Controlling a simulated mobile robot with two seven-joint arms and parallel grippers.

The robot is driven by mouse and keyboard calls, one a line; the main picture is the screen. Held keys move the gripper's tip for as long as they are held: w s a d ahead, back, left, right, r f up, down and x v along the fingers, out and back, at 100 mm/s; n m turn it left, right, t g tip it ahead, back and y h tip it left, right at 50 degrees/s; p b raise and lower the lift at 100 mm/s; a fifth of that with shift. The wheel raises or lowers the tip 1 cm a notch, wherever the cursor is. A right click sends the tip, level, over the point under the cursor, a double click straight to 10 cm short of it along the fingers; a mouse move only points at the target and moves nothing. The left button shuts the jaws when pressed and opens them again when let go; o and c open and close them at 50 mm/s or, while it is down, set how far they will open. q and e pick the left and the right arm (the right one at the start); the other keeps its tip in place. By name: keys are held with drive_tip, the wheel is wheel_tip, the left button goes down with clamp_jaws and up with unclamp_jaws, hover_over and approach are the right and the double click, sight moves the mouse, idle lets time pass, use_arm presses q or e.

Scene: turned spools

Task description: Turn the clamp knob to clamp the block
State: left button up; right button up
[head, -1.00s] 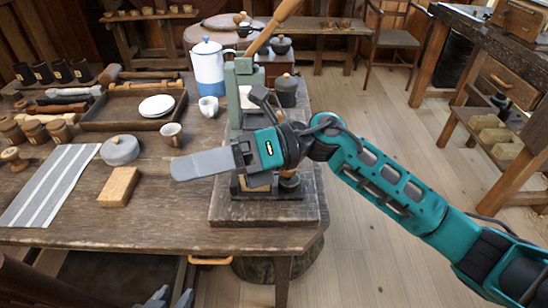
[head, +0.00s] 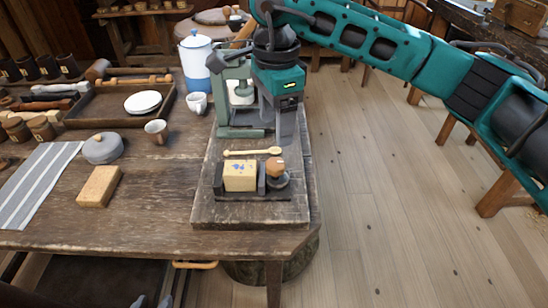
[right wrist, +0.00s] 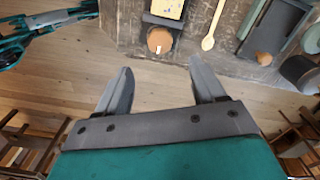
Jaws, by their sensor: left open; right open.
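The clamp (head: 250,196) is a dark fixture on a wooden board, with the pale wooden block (head: 240,176) between its jaws. I cannot tell whether the jaws press on the block. The round brown clamp knob (head: 275,166) is at the block's right. My right gripper (head: 277,138) points down behind the knob, empty and apart from it. In the right wrist view its open fingers (right wrist: 161,85) are spread, with the knob (right wrist: 159,40) beyond them and the block (right wrist: 166,8) at the top edge. My left gripper (head: 151,302) barely shows at the bottom edge, open.
A wooden spoon (head: 252,152) lies on the board just behind the clamp. A green press frame (head: 232,100) stands behind that. The table front is clear.

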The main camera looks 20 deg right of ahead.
sight(275, 162)
wheel_tip(275, 162, down, 10)
drive_tip(key=shift+r+b, duration=0.2)
drive_tip(key=shift+b, duration=0.1)
drive_tip(key=shift+c, duration=0.2)
drive_tip(key=c, duration=1)
